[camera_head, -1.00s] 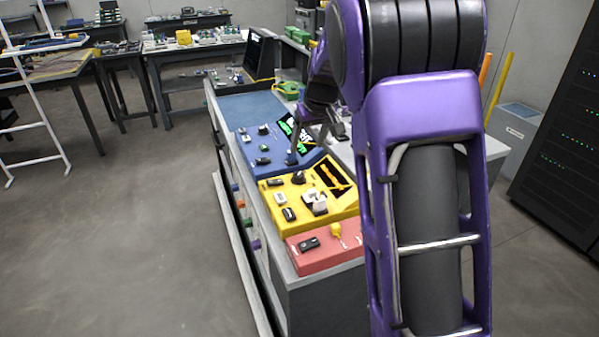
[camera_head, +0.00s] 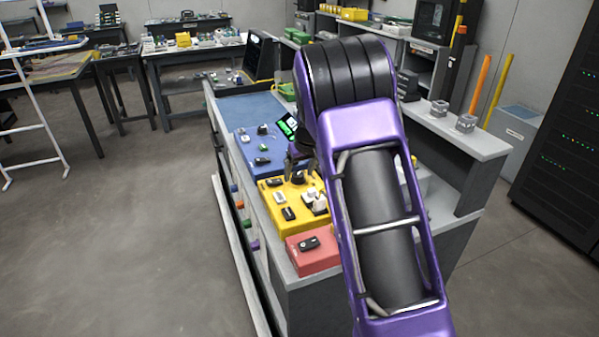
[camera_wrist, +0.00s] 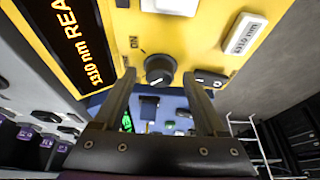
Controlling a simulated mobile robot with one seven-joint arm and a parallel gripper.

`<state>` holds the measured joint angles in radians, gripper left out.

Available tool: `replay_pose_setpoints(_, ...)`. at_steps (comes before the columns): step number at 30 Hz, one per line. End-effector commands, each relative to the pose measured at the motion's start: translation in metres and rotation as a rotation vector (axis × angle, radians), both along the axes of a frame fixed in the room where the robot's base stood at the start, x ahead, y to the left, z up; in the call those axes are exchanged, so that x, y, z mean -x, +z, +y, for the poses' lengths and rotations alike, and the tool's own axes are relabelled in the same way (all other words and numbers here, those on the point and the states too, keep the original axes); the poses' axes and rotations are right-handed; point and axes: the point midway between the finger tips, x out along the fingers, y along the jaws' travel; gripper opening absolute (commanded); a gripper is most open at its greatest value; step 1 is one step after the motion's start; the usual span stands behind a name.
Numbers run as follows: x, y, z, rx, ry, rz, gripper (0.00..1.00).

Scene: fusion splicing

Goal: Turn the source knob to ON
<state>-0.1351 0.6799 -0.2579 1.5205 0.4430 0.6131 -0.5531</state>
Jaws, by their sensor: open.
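The source knob, a dark round knob with a white pointer line (camera_wrist: 158,68), stands on the yellow unit (camera_wrist: 105,25) in the wrist view. An "ON" label is beside it, and the pointer is not aimed at that label. My gripper (camera_wrist: 159,78) is open, with one fingertip on each side of the knob in the picture. I cannot tell whether either finger touches it. In the head view the knob (camera_head: 298,178) sits at the far side of the yellow unit (camera_head: 271,208), just below my gripper (camera_head: 301,168). My arm hides the unit's right side.
A lit display reading "1310 nm" (camera_wrist: 75,35), a black rocker switch (camera_wrist: 208,79) and a white "1310 nm" button (camera_wrist: 245,34) surround the knob. The blue unit (camera_head: 262,143) and red unit (camera_head: 318,262) flank the yellow one. Open floor lies to the left.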

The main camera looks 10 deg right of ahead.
Motion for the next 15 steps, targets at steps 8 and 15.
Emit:
replay_pose_setpoints(8, 0.0001, 0.0003, 0.0, 0.0, 0.0, 0.0, 0.41)
replay_pose_setpoints(15, 0.0002, 0.0003, 0.0, 0.0, 0.0, 0.0, 0.0)
